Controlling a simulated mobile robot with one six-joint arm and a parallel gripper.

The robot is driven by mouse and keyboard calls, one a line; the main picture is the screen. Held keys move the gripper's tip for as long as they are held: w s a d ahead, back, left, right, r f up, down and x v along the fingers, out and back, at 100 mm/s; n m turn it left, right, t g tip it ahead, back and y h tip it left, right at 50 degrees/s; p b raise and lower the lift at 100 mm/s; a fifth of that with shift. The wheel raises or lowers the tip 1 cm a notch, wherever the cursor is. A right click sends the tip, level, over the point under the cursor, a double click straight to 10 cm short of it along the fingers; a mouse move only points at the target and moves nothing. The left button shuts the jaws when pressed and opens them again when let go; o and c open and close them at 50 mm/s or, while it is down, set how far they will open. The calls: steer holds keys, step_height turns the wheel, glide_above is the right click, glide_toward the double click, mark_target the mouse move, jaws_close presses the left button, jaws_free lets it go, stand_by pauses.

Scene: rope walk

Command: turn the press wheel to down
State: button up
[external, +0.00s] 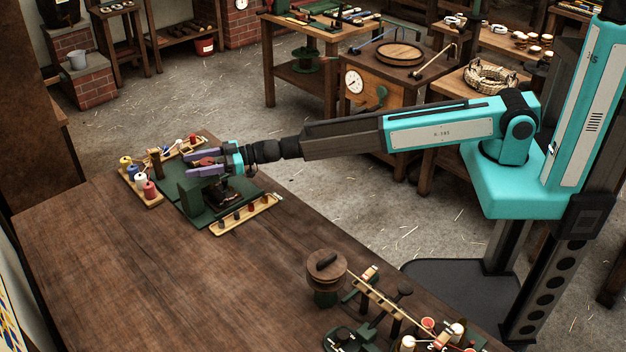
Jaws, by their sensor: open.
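A small dark green device (190,196), which looks like the press, stands on a green mat (177,210) at the far end of the long wooden bench. A reddish-brown part (206,161) shows at its top and may be the press wheel, but it is small and partly hidden. My gripper (190,163), with purple fingers, reaches in from the right at that height. Its fingers are apart, one on each side of the reddish part. I cannot tell whether they touch it. The wheel's setting cannot be read from here.
A tray of coloured spools (150,201) lies left of the device, and a tray of small pegs (232,221) lies in front. A round wooden drum (326,267) and a rack of tools stand nearer. The bench's left part (110,270) is clear.

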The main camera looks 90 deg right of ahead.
steer(key=shift+c, duration=0.3)
steer(key=c, duration=1)
steer(key=shift+w+d+r+m+t+h+b, duration=0.15)
steer(key=shift+m+h+b, duration=0.3)
steer(key=shift+b, duration=0.85)
steer(key=shift+d+m+t+h+b, duration=0.25)
steer(key=shift+h+b, duration=0.45)
steer(key=shift+b, duration=0.6)
steer(key=shift+w+d+r+m+t+h+b, duration=0.1)
steer(key=shift+m+h+b, duration=0.4)
steer(key=shift+b, duration=0.8)
